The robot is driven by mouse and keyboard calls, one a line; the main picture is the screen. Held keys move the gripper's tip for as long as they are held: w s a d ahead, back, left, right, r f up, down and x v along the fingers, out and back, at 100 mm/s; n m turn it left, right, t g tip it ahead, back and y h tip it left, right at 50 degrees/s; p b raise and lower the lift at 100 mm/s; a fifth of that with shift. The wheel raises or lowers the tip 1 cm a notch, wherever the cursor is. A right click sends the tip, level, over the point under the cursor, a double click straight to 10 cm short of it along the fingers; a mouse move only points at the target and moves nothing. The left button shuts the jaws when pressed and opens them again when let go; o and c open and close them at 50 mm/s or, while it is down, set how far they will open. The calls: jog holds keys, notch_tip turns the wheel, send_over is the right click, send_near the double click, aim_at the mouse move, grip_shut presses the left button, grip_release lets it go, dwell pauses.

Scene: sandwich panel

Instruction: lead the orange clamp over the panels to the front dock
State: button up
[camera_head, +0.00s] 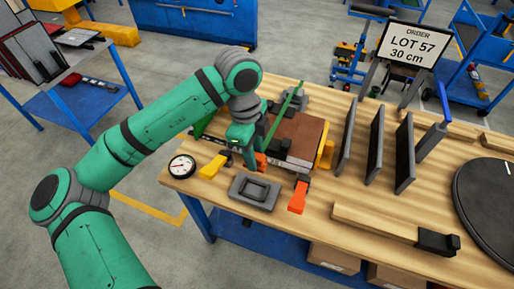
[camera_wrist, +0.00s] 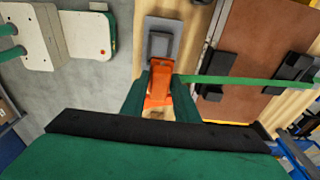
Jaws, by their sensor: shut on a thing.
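My gripper (camera_head: 243,152) is low over the front left of the bench, beside the brown panels (camera_head: 298,132). In the wrist view its green fingers are shut on the orange clamp (camera_wrist: 158,88). A green strap (camera_wrist: 245,80) runs from near the clamp to the right, across the brown panel; it also shows in the head view (camera_head: 283,112). A grey dock (camera_head: 253,192) with a recess lies on the bench in front of the gripper, apart from it. In the head view the gripper partly hides the clamp.
A round gauge (camera_head: 181,166) and a yellow block (camera_head: 213,167) lie left of the dock. Another orange piece (camera_head: 298,197) lies to its right. Dark upright plates (camera_head: 375,145), a wooden bar (camera_head: 385,228) and a dark round disc (camera_head: 490,205) occupy the right side.

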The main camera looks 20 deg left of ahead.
jog(key=shift+s+f, duration=0.15)
jog(key=shift+f, duration=3.25)
jog(key=shift+s+f, duration=0.1)
jog(key=shift+f, duration=3.3)
jog(key=o, duration=1.2)
jog(key=shift+c, duration=0.2)
jog(key=r, duration=0.3)
jog(key=a+r, duration=0.1)
jog(key=r, duration=0.6)
jog(key=shift+a+r, duration=0.2)
jog(key=shift+r, duration=0.2)
jog(key=shift+d, duration=0.1)
